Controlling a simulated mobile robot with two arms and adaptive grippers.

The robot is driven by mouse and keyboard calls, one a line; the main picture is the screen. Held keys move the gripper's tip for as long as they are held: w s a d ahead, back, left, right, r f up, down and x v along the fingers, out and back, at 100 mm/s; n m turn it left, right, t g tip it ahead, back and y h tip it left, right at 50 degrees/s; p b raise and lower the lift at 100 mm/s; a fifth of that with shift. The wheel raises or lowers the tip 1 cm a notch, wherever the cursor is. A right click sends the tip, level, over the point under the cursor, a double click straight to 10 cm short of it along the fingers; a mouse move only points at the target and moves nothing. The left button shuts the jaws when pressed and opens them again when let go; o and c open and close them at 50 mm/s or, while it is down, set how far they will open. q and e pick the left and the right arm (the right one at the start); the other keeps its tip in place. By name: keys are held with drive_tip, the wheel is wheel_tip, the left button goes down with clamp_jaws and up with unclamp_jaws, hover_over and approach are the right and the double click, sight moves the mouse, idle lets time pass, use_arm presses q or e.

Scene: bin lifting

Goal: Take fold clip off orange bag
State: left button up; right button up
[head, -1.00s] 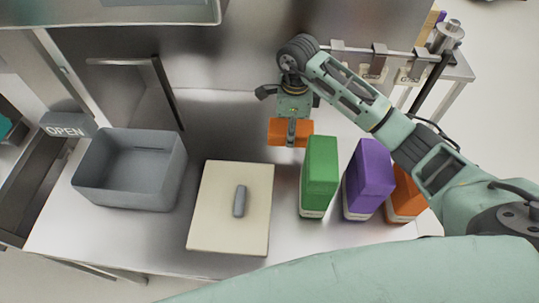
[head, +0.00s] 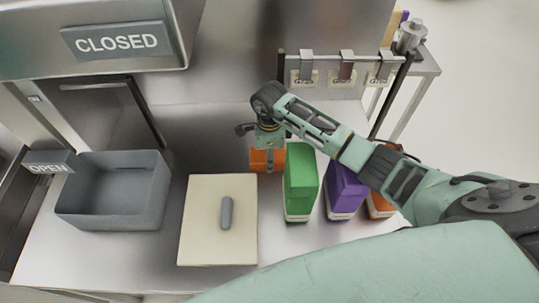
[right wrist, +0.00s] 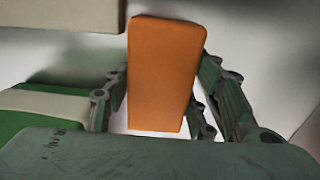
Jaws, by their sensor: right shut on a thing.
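My right gripper (head: 268,150) reaches down at the back of the table and is shut on an orange block (head: 260,160), left of and behind the green bag (head: 300,175). In the right wrist view the orange block (right wrist: 163,75) stands between the two fingers. I cannot tell whether it is a bag, and I make out no separate clip on it. Another orange bag (head: 379,204) with a pale base stands at the right, partly hidden by my arm. My left gripper is not in view.
A purple bag (head: 344,190) stands between the green and right orange bags. A cream board (head: 200,230) with a grey bar (head: 226,213) lies left of the green bag. An open grey bin (head: 110,215) stands further left. A rail with several hangers (head: 342,80) is behind.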

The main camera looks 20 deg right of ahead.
drive_tip(key=o, duration=1.3)
drive_tip(key=shift+f, duration=0.1)
drive_tip(key=shift+r+p, duration=0.3)
drive_tip(key=shift+r, duration=0.05)
wheel_tip(320, 180, up, 12)
drive_tip(key=b, duration=0.3)
drive_tip(key=shift+f, duration=0.15)
drive_tip(key=shift+f, duration=0.1)
